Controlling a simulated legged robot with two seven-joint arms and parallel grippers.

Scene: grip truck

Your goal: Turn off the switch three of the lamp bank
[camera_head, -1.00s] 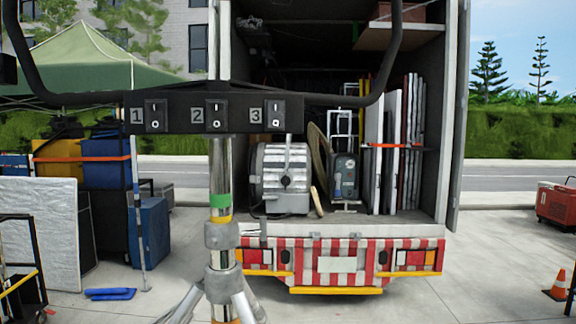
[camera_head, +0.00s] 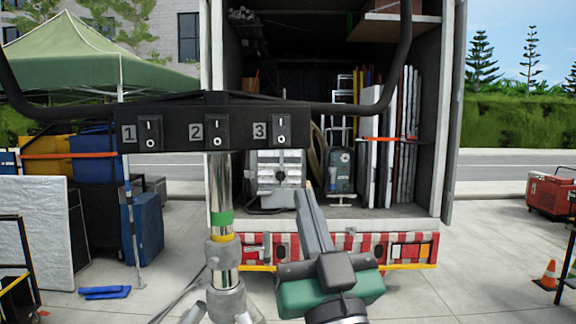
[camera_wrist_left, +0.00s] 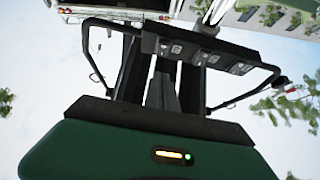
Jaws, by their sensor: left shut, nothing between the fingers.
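The lamp bank's black switch panel (camera_head: 215,124) hangs on a chrome stand in the head view, with three rocker switches labelled 1, 2 and 3. Switch three (camera_head: 280,129) is the rightmost there. In the wrist view the panel (camera_wrist_left: 205,44) appears upside down beyond my fingers. My left gripper (camera_head: 304,191) is green and grey, shut and empty. Its fingertips point upward, below and slightly right of switch three in the head view, and appear apart from it. I cannot tell the rocker's on or off state. My right gripper is not in view.
A curved black tube frame (camera_head: 398,75) rises around the panel's sides. The stand's pole (camera_head: 221,190) drops below the panel, left of my gripper. Behind is an open truck with a lamp (camera_head: 275,168) and boards inside. An orange cone (camera_head: 547,274) stands far right.

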